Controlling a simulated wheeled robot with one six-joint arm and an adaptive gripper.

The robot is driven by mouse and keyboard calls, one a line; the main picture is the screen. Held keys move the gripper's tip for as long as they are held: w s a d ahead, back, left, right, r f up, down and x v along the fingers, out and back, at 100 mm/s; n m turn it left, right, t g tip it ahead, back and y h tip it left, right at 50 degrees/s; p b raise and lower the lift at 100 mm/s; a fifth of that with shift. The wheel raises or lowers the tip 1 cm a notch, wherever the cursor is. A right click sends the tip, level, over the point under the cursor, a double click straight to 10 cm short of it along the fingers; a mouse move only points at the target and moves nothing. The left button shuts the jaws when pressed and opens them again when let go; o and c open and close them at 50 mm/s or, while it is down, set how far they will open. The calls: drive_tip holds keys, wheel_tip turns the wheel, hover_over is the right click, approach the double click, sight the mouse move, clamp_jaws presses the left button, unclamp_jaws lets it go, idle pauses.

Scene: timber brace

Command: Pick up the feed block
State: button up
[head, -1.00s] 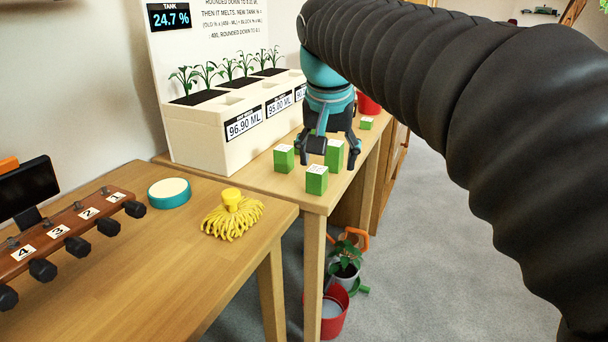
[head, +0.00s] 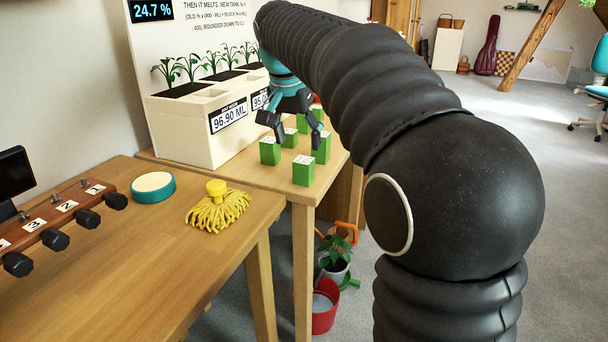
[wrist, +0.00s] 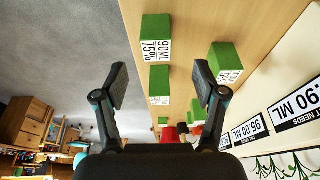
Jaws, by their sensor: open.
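Several green feed blocks with white labelled tops stand on the far wooden table; which one the task means I cannot tell. In the head view one block (head: 303,172) is nearest the table's front corner, another (head: 270,152) is left of it, and a third (head: 322,148) is behind. My gripper (head: 292,130) is open and empty, above and among the blocks. In the wrist view, one block (wrist: 159,80) shows between my open fingers (wrist: 161,90). A block labelled 90ML 75% (wrist: 156,28) lies beyond it, and another block (wrist: 224,58) is to the right.
A white planter (head: 195,135) with labelled fronts and seedlings stands close behind the blocks. On the nearer table are a yellow mop head (head: 218,210), a round teal-rimmed disc (head: 153,187) and a numbered knob rack (head: 60,222). A red bucket (head: 325,308) stands on the floor.

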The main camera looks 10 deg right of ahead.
drive_tip(key=shift+d+b+x, duration=0.2)
drive_tip(key=shift+b+x, duration=0.3)
drive_tip(key=shift+x, duration=2.6)
drive_tip(key=shift+s, duration=0.15)
drive_tip(key=c, duration=1.3)
